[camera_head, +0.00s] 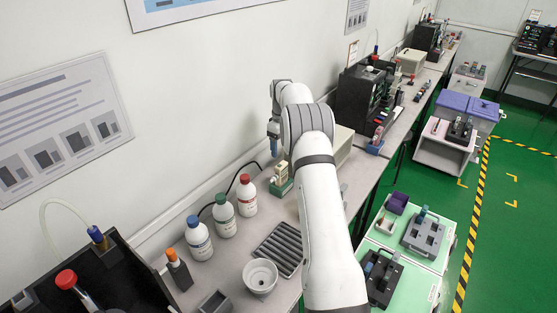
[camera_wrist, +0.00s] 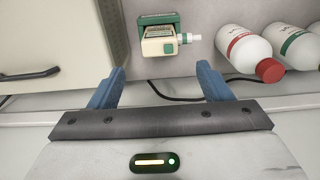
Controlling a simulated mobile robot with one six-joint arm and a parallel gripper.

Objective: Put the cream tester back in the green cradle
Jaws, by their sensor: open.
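The cream tester (camera_head: 280,171) stands upright in or on the green cradle (camera_head: 281,188) on the bench, beside the bottles. In the wrist view the cream tester (camera_wrist: 156,43), with a green edge and a white nozzle pointing right, overlaps the green cradle (camera_wrist: 158,18). I cannot tell how fully it is seated. My gripper (camera_wrist: 157,82) is open, its two blue fingers wide apart with nothing between them. The tester lies beyond the fingertips, apart from them. In the head view my gripper (camera_head: 274,143) is above and behind the cradle, near the wall, partly hidden by my arm.
Bottles with red (camera_head: 246,195), green (camera_head: 224,215) and blue (camera_head: 198,238) caps stand left of the cradle. A ribbed grey tray (camera_head: 279,248) and a white round container (camera_head: 260,277) lie nearer. A cream box (camera_head: 340,146) stands to the right. A black cable runs along the wall.

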